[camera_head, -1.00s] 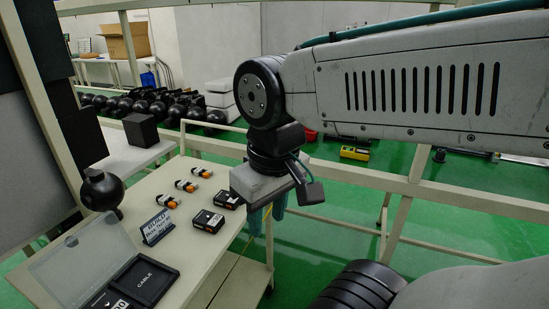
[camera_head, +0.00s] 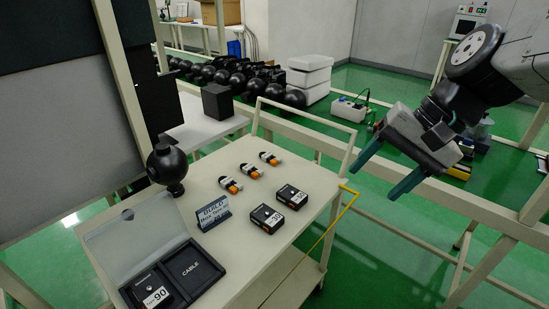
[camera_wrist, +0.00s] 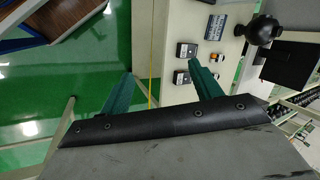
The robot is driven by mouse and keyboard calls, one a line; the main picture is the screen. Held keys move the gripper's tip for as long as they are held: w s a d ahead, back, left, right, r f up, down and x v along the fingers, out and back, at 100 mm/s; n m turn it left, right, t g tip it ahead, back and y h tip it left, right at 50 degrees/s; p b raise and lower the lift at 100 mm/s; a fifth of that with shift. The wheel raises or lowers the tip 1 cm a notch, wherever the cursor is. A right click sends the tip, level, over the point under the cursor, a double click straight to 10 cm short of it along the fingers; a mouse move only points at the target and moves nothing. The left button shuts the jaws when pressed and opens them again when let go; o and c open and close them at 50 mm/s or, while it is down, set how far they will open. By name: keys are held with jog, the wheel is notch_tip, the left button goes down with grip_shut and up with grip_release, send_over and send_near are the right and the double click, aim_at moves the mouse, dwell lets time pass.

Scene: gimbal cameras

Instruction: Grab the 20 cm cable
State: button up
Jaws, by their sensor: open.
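Three small white-and-black pieces with orange ends lie in a row on the cream table: a near one (camera_head: 230,185), a middle one (camera_head: 250,171) and a far one (camera_head: 269,158). They look like coiled or packed cables, but I cannot read any length on them. An open black case (camera_head: 190,268) at the table's near left has a compartment marked CABLE, which looks empty. My gripper (camera_head: 373,183) is open and empty, off to the right of the table, its teal fingers pointing down-left. The fingers also show apart in the wrist view (camera_wrist: 160,68).
Two black boxes (camera_head: 266,219) (camera_head: 292,197) with number labels lie right of the small pieces. A standing sign (camera_head: 213,213) and a black ball-shaped object (camera_head: 167,165) are nearby. A yellow bar (camera_head: 336,216) and cream rail (camera_head: 312,137) edge the table.

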aim_at(271, 156)
jog(key=w+a+f+m+t+y, duration=0.15)
jog(key=w+a+m, duration=0.25)
jog(key=w, duration=0.5)
jog(key=w+a+f+m+y, duration=0.3)
jog(key=w+a, duration=0.2)
jog(key=w, duration=0.3)
jog(key=w+a+f+m+t+y, duration=0.1)
jog(key=w+a+f+m+y, duration=0.2)
jog(key=w, duration=0.6)
jog(key=w+a+f+m+t, duration=0.1)
jog(key=w+f+m, duration=0.3)
jog(key=w+f, duration=0.1)
jog(key=w+a+f+m+t+h, duration=0.1)
jog(key=w+f+m+t, duration=0.1)
jog(key=w+f+m, duration=0.2)
jog(key=w+a+f+m+t+h, duration=0.1)
jog(key=w+f+m, duration=0.3)
jog(key=f, duration=0.5)
jog(key=shift+w+a+f+t, duration=0.2)
jog(key=shift+w+t, duration=0.05)
jog(key=shift+w, duration=0.25)
jog(key=shift+w+a+f+t, duration=0.15)
jog(key=shift+w+a+t, duration=0.05)
jog(key=shift+w, duration=0.25)
jog(key=x, duration=0.7)
jog(key=shift+w+a+f, duration=0.15)
jog(key=shift+w+a, duration=0.05)
jog(key=shift+w, duration=0.15)
jog(key=c, duration=1.1)
